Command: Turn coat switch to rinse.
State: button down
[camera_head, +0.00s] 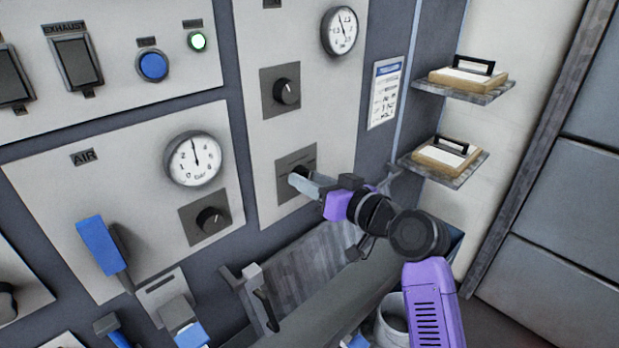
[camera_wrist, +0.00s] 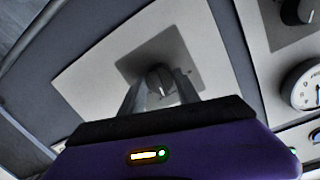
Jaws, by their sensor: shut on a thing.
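A rotary switch knob (camera_wrist: 160,78) sits on a dark square plate (camera_wrist: 190,55) on a pale panel, centred between my fingers in the wrist view. In the head view its plate (camera_head: 308,160) is the lower one on the middle panel. My gripper (camera_head: 295,180) reaches it from the right and covers most of the knob there. In the wrist view my gripper (camera_wrist: 160,90) has a finger on each side of the knob and is shut on it. The plate's lettering is too small to read, so the knob's setting cannot be told.
Another knob (camera_head: 287,91) is just above, with a gauge (camera_head: 341,31) higher up. An AIR gauge (camera_head: 194,160) and its knob (camera_head: 211,219) are to the left. Two shelves (camera_head: 464,92) with handled blocks stand right. A slanted tray (camera_head: 300,265) lies below my arm.

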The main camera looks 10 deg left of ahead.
jog(key=m+p, duration=0.2)
jog(key=m, duration=0.3)
jog(key=m+g+y+p, duration=0.1)
jog(key=m+p, duration=0.1)
jog(key=m, duration=0.4)
jog(key=shift+w+d, duration=0.15)
jog(key=shift+f, duration=0.1)
dwell(0.3)
jog(key=c, duration=0.9)
grip_release()
jog(key=shift+b+v, duration=0.9)
jog(key=shift+v, duration=3)
jog(key=shift+w+d, duration=0.1)
jog(key=shift+w, duration=0.05)
